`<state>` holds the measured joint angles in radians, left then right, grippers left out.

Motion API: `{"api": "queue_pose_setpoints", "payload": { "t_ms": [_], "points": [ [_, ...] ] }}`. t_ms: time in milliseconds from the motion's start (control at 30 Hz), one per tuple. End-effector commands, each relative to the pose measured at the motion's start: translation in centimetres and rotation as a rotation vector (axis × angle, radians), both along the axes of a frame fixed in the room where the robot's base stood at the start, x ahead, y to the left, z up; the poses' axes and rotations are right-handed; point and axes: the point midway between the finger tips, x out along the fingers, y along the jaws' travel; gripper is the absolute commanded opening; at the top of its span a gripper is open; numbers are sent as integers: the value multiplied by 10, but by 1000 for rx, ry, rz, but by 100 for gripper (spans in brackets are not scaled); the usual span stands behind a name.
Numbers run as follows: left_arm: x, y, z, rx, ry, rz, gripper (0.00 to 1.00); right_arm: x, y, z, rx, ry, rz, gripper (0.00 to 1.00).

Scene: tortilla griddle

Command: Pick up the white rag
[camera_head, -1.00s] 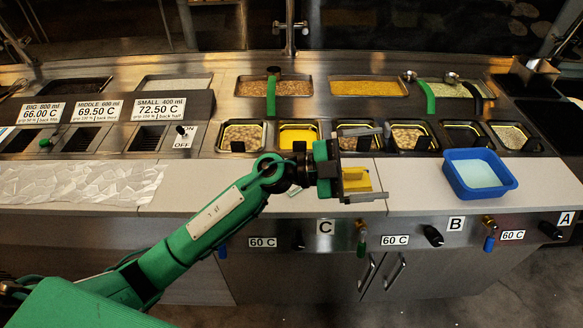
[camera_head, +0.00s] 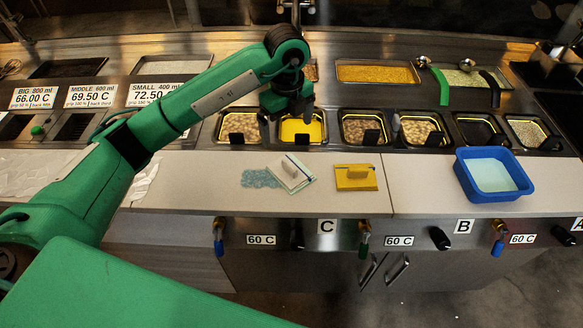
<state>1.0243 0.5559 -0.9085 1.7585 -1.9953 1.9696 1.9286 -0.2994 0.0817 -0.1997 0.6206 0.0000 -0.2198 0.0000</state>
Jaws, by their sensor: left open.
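The white rag (camera_head: 298,181) is a flat white piece with a light upright grip on top. It lies slightly turned on the pale counter, left of a similar yellow rag (camera_head: 356,185). A speckled bluish wet patch (camera_head: 258,179) touches its left side. My right gripper is not in view.
A blue tub (camera_head: 462,179) with pale liquid stands at the right on the counter (camera_head: 420,190). Several food pans line the back, one with yellow content (camera_head: 312,131). Knobs and taps stick out below the front edge. A crinkled clear sheet (camera_head: 30,172) lies at the left.

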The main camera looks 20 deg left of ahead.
Motion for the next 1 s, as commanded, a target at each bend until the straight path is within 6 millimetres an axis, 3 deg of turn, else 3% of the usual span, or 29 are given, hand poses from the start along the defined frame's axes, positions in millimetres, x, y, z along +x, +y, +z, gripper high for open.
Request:
{"api": "queue_pose_setpoints", "payload": {
  "t_ms": [300, 1000],
  "points": [
    [-1, 0, -59, -2, 5, -3, 100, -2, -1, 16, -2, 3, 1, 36],
    [-4, -2, -128, -5, 2, -5, 100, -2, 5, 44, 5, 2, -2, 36]
  ]
}}
